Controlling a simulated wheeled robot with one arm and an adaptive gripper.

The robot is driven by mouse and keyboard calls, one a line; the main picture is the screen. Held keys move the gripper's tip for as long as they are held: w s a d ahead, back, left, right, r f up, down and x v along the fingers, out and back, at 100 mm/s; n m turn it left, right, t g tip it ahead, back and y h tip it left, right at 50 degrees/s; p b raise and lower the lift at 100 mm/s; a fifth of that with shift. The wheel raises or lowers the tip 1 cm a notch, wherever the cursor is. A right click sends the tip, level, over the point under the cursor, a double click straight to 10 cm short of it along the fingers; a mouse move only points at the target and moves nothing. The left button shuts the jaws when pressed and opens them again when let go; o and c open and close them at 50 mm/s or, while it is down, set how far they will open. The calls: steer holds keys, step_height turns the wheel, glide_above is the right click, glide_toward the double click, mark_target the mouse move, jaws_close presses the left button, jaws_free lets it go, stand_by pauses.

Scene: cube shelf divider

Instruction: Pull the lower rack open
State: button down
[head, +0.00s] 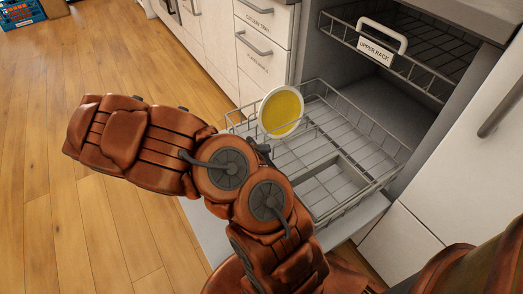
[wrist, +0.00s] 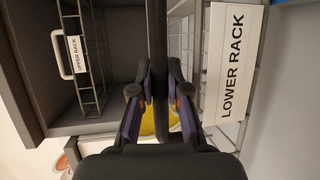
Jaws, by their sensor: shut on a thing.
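The lower rack (head: 355,185) is a grey wire basket, standing out from the dishwasher over its lowered door. Its white "LOWER RACK" label (wrist: 230,62) shows sideways at the right in the wrist view. A dark bar, which looks like the lower rack's handle (wrist: 157,35), runs between my fingers. My gripper (wrist: 158,95) is shut on this bar, beside the label. In the head view my arm hides most of the gripper and the rack's front edge. A yellow plate with a white rim (head: 281,112) stands tilted in the rack.
The upper rack (head: 430,80), with a white handle and label, sits inside the dishwasher above. The lowered door (head: 345,222) lies under the lower rack. White drawers (head: 262,50) stand left of the opening. Wooden floor (head: 60,225) at the left is clear. A blue crate (head: 22,14) stands far left.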

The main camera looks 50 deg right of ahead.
steer(key=c, duration=1.4)
jaws_free()
steer(key=shift+w, duration=0.1)
steer(key=shift+a, duration=0.1)
steer(key=v, duration=1.2)
steer(key=s+r+y+p, duration=0.45)
steer(key=r+p, duration=0.35)
steer(key=r, duration=0.5)
steer(key=s+a+r+n+t+y+p, duration=0.2)
steer(key=s+a+r+p, duration=0.2)
steer(key=r+p, duration=0.3)
steer(key=s+a+r+n+t+y+p, duration=0.2)
steer(key=s+a+r+t+y+p, duration=0.1)
steer(key=s+r+p, duration=0.3)
steer(key=s+a+r+n+t+y+p, duration=0.3)
steer(key=s+a+r+p, duration=0.2)
steer(key=r, duration=0.5)
steer(key=a+p, duration=0.1)
steer(key=p, duration=0.1)
steer(key=shift+r+p, duration=0.3)
steer(key=shift+r, duration=0.05)
